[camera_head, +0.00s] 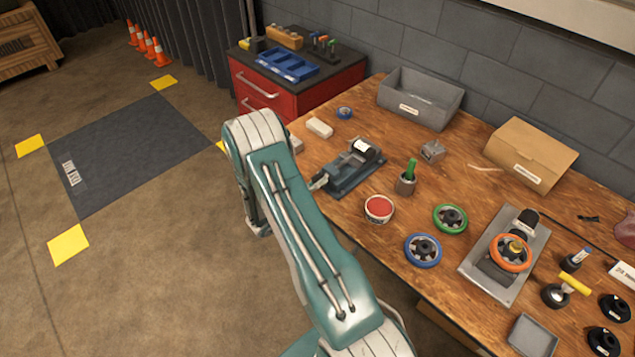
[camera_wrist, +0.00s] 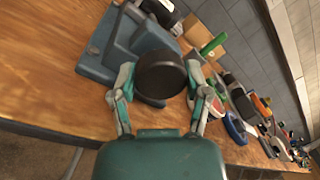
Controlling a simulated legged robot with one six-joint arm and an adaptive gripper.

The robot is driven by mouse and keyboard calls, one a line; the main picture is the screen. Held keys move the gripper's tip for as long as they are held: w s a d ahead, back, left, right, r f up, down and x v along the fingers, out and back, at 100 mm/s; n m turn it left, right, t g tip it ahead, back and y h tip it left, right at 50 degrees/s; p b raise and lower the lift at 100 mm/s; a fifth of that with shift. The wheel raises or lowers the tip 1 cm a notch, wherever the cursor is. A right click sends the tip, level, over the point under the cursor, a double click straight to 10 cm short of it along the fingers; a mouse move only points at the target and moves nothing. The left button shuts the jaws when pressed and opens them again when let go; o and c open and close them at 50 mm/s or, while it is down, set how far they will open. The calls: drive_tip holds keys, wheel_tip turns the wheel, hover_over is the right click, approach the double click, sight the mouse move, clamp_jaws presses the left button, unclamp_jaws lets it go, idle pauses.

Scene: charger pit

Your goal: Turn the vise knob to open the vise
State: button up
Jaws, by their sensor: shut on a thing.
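The blue-grey vise (camera_head: 349,176) sits near the left edge of the wooden bench in the head view. A black cylindrical part with a white label (camera_head: 366,147) is at its far end. In the wrist view the vise body (camera_wrist: 122,48) lies beyond the round black vise knob (camera_wrist: 161,76), which faces the camera. My gripper (camera_wrist: 161,84) is shut on the knob, with one finger on each side of it. In the head view my arm hides most of the gripper, and I cannot make out the knob there.
A red tub (camera_head: 379,208), a dark cup with a green handle (camera_head: 406,184), and blue (camera_head: 423,250) and green (camera_head: 450,218) handwheels stand right of the vise. A pale block (camera_head: 319,128) lies behind it. A grey bin (camera_head: 420,98) stands at the back.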

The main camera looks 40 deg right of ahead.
drive_tip(key=shift+w+a, duration=0.1)
drive_tip(key=shift+w, duration=0.2)
drive_tip(key=o, duration=1.1)
drive_tip(key=shift+o, duration=0.2)
drive_tip(key=shift+s, duration=0.1)
drive_tip(key=a+f, duration=0.1)
drive_tip(key=a, duration=1.1)
